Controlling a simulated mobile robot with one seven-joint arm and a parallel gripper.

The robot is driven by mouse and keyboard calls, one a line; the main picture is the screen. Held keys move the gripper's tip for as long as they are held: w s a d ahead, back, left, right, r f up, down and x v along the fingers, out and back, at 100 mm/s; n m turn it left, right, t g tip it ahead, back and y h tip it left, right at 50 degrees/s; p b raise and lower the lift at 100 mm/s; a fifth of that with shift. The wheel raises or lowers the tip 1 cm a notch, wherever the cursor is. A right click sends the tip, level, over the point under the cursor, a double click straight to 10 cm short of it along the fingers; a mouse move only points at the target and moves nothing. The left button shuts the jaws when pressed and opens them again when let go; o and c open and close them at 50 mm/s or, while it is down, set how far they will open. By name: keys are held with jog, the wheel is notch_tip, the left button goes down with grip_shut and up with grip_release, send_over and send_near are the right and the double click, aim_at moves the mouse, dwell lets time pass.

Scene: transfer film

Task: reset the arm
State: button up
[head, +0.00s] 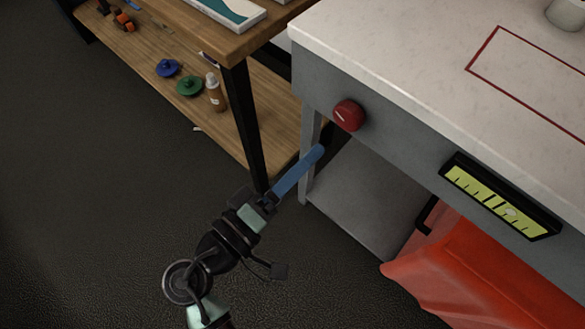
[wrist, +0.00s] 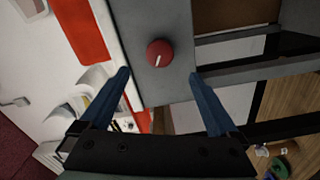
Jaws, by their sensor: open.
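My gripper (wrist: 160,75) is open and empty, its two blue fingers spread apart in the wrist view. It also shows in the head view (head: 318,154), reaching up and right, with its tip in front of the grey table's near left corner. A red round knob (head: 348,115) with a white mark sits on the grey front panel, a little above and right of the fingertips. In the wrist view the knob (wrist: 160,53) lies ahead between the two fingers, and I see no contact with it. In the head view one finger hides the other.
The white-topped table (head: 400,55) has a yellow-green gauge (head: 501,197) on its front and an orange-red container (head: 470,275) below. A wooden shelf (head: 140,62) at left holds a blue lid (head: 167,68), a green lid (head: 190,86) and a bottle (head: 214,93). The dark floor at left is clear.

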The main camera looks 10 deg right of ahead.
jog(key=shift+v, duration=1)
jog(key=w+r+m+t+y, duration=0.2)
jog(key=w+r+m+y, duration=0.15)
jog(key=w+r, duration=0.55)
jog(key=w+a+r+t+y, duration=0.1)
jog(key=w+r+t+y, duration=0.15)
jog(key=r, duration=0.65)
jog(key=w+a+r+t+y, duration=0.2)
jog(key=w+r+t, duration=0.1)
jog(key=r, duration=0.5)
jog(key=s+r+t+y, duration=0.35)
jog(key=s+r, duration=0.25)
jog(key=r, duration=0.6)
jog(key=s+r+t+y, duration=0.2)
jog(key=s+r+t, duration=0.3)
jog(key=r, duration=0.6)
notch_tip(320, 180, up, 25)
jog(key=a+p, duration=0.1)
jog(key=p, duration=2.3)
jog(key=shift+s+a+f+m+y, duration=0.15)
jog(key=shift+s+f+m+y, duration=0.1)
jog(key=shift+m+y, duration=0.1)
